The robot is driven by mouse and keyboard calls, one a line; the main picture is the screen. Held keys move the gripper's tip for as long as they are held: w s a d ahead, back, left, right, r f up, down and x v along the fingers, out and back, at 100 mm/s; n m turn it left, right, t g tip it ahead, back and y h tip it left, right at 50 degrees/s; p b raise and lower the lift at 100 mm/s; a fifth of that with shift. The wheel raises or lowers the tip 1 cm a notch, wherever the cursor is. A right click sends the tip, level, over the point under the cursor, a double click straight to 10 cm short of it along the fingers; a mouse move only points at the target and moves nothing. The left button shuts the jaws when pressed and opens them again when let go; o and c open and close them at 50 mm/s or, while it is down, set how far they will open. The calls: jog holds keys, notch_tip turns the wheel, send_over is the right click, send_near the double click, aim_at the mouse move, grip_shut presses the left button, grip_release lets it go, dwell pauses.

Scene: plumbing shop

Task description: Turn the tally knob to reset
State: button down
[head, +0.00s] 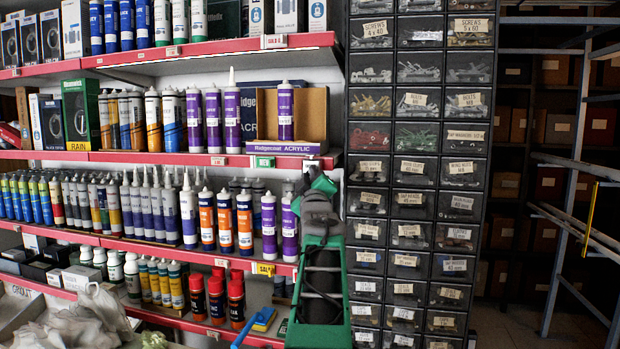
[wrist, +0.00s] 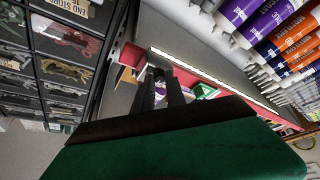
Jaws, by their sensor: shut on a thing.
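My gripper (head: 307,178) reaches up to the red front edge of the middle shelf, at its right end. A small pale tag or counter (head: 311,164) sits on that edge just above the fingertips. In the wrist view the two dark fingers of my gripper (wrist: 160,86) point away from the camera toward the shelf edge, close together. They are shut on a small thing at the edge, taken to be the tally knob. The knob itself is hidden by the fingers and too small to make out, so its turn angle cannot be read.
Shelves with red edges (head: 190,155) hold several tubes and cartridges. Purple cartridges (head: 285,112) stand just above my gripper, and more stand below left. A rack of small labelled drawers (head: 411,198) is close on the right. A blue-handled tool (head: 254,326) lies low by my arm.

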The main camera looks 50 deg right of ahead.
jog(key=shift+f+m+b, duration=0.15)
jog(key=shift+m+b, duration=0.15)
jog(key=shift+b, duration=0.15)
jog(key=m+g+h+b, duration=0.2)
jog(key=m+g, duration=0.1)
jog(key=m, duration=0.5)
jog(key=m+g+h+b, duration=0.2)
jog(key=m+g, duration=0.2)
jog(key=m, duration=0.3)
jog(key=w+m+g+h+b, duration=0.1)
jog(key=m+g+h+b, duration=0.1)
jog(key=m, duration=0.6)
jog(key=shift+a+m+g+b, duration=0.25)
jog(key=shift+m+g+b, duration=0.05)
jog(key=shift+g, duration=0.6)
jog(key=c, duration=1.4)
grip_release()
